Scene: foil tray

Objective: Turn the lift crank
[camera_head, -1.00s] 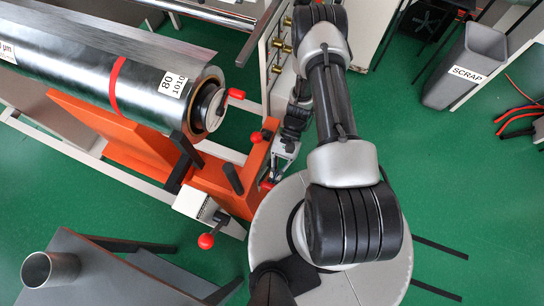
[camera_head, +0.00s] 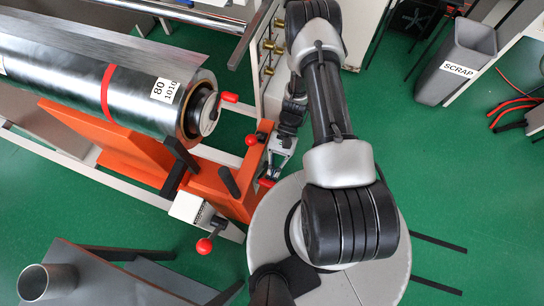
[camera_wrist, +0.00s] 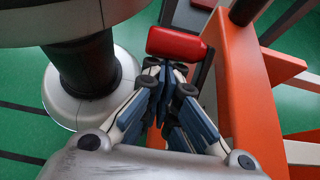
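A crank with a red knob (camera_head: 204,246) hangs from a pale box on the front of the orange stand (camera_head: 222,190). A smaller red handle (camera_head: 267,183) is beside my gripper (camera_head: 276,170), at the stand's right end. I cannot tell for sure which of these is the lift crank. In the wrist view a red, cylinder-shaped handle (camera_wrist: 180,43) lies crosswise just beyond the fingertips of my gripper (camera_wrist: 167,68). The fingers are drawn close together and look shut, with the handle past the tips, not between them. Whether they touch it is unclear.
A large foil roll (camera_head: 60,75) lies on the stand, with a red-handled chuck (camera_head: 208,112) at its end. Another red knob (camera_head: 254,139) is close to my gripper. A grey table with a metal tube (camera_head: 48,282) is front left. A scrap bin (camera_head: 462,60) stands back right.

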